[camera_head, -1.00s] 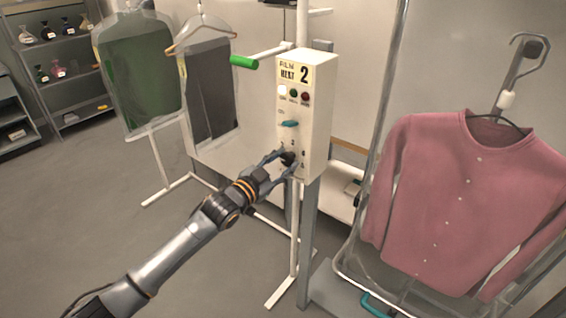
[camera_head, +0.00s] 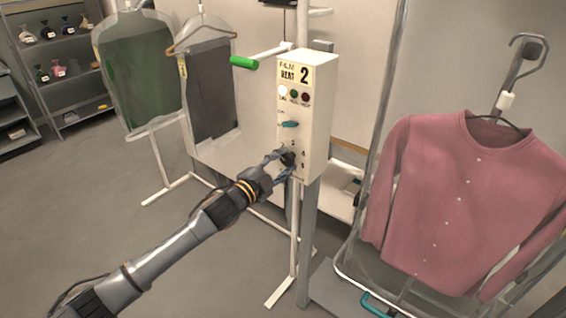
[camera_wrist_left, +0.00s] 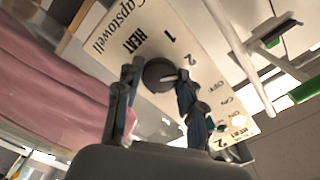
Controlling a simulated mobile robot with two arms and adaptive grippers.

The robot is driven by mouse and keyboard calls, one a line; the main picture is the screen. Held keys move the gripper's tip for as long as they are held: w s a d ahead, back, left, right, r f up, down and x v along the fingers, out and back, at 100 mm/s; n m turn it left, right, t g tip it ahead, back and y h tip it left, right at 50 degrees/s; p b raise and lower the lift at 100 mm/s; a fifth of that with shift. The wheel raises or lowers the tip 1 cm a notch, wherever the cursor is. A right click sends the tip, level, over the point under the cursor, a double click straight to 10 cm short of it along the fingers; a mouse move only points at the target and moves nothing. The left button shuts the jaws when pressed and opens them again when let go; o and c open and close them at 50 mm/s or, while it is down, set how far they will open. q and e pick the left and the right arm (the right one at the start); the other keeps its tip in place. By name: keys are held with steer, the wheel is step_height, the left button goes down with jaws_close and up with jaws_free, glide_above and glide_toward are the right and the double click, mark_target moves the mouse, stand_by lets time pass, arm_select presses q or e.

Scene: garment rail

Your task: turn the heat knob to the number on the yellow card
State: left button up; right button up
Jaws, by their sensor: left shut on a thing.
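The white control box (camera_head: 318,110) stands on a post in the head view. Its yellow card (camera_head: 294,75) reads "FILM HEAT" with a large 2; the card also shows in the left wrist view (camera_wrist_left: 229,136). The black heat knob (camera_wrist_left: 158,75) is low on the box's front, by the printed numbers 1 and 2. A white mark on the knob points right in the wrist view; the exact number it meets is unclear. My left gripper (camera_head: 284,158) is shut on the knob, one finger on each side. My right gripper is not in view.
A teal switch (camera_head: 290,124) and small lamps sit above the knob. A green-ended bar (camera_head: 243,62) sticks out left of the box. A pink cardigan (camera_head: 455,205) hangs at right. Bagged garments (camera_head: 140,75) hang at left.

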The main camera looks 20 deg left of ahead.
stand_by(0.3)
arm_select(q)
steer(key=o, duration=1.2)
steer(key=shift+c, duration=0.2)
steer(key=v, duration=1.2)
